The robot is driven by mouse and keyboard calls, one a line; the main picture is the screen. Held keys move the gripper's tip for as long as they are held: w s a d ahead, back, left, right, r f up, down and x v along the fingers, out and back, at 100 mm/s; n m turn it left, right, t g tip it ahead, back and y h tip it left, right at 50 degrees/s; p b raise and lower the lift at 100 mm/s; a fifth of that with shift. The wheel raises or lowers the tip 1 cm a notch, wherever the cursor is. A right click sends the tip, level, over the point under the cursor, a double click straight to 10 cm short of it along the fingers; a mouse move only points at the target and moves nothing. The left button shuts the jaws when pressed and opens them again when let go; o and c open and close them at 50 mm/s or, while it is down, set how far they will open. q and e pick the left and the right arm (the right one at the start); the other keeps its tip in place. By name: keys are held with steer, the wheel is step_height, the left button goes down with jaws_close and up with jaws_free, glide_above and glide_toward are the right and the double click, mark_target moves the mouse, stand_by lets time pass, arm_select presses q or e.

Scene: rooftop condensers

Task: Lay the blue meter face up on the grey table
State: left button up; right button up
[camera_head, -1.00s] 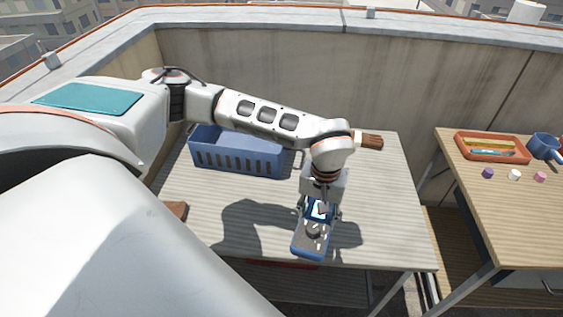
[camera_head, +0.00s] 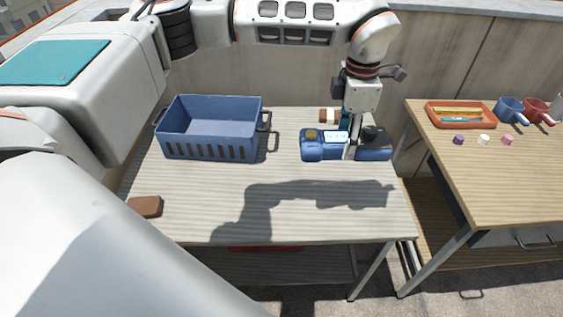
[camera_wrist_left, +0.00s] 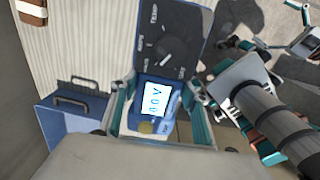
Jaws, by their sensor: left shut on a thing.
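The blue meter (camera_head: 312,146) is in my left gripper (camera_head: 350,150), over the back right part of the grey table (camera_head: 190,215). It lies roughly level across the view, with its lit screen and dial upward and its blue side toward me. Its shadow falls apart from it on the tabletop, so it looks held above the surface. In the left wrist view the meter (camera_wrist_left: 170,45) shows its dark dial face and lit screen between the teal-edged fingers. The left gripper is shut on the meter.
A blue slatted crate (camera_head: 212,130) stands at the table's back left. A brown block (camera_head: 145,206) lies at the front left. A brown and white object (camera_head: 328,115) lies behind the meter. A wooden table (camera_head: 500,180) at right holds an orange tray (camera_head: 460,123), mugs and small blocks. The table's middle is clear.

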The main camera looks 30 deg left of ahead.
arm_select(q)
step_height(320, 180, down, 15)
steer(key=shift+r, duration=0.1)
steer(key=shift+f+b, duration=0.4)
steer(key=shift+f, duration=2.15)
steer(key=shift+f, duration=0.15)
steer(key=o, duration=1.5)
step_height(320, 180, up, 12)
steer(key=shift+s, duration=0.1)
